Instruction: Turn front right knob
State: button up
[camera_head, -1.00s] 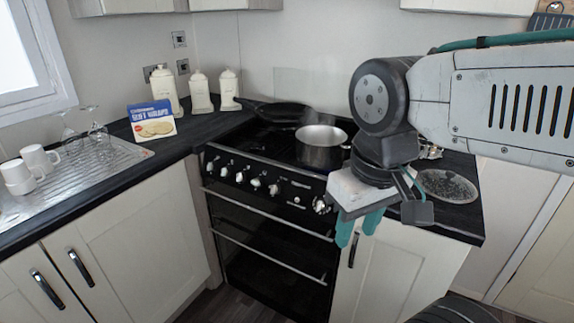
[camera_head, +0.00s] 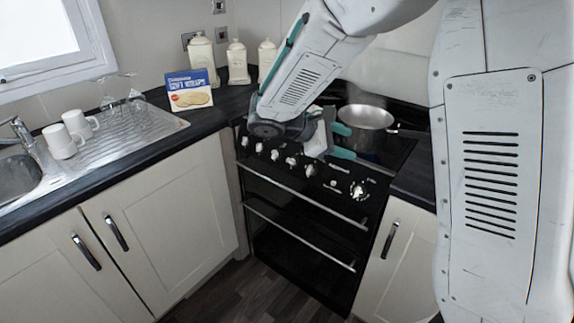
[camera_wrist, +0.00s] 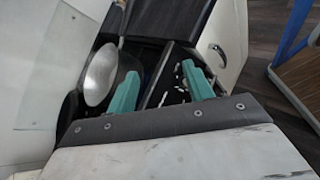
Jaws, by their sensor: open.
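The black cooker (camera_head: 300,220) has a row of pale knobs (camera_head: 291,160) along its front panel, with a larger round dial (camera_head: 357,190) at the right end. Which one is the front right knob I cannot tell from markings. My gripper (camera_head: 347,141) is open and empty, its teal fingers over the hob edge, pointing right toward the pot, above the panel. It partly covers the panel and hob. In the wrist view my gripper (camera_wrist: 160,69) shows both fingers spread, with small pale knobs (camera_wrist: 180,88) of the panel beyond and between them.
A metal pot (camera_head: 365,117) stands on the hob close to my fingers. A cracker box (camera_head: 190,90) and white canisters (camera_head: 238,62) stand at the back left. Mugs (camera_head: 64,140) and glasses are on the drainer. The floor (camera_head: 240,290) before the cooker is clear.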

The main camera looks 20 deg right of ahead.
jog(key=w+a+f+n+t+h, duration=0.3)
jog(key=w+a+f+n+t, duration=0.25)
jog(key=w+f, duration=0.4)
jog(key=n+t, duration=0.5)
jog(key=n, duration=0.3)
send_near(290, 163)
jog(key=d, duration=0.1)
jog(key=shift+m+y, duration=0.25)
jog(key=shift+y, duration=0.15)
jog(key=x, duration=0.8)
jog(key=shift+w+a+r, duration=0.1)
jog(key=shift+w+r, duration=0.15)
jog(key=shift+r, duration=0.1)
jog(key=c, duration=1)
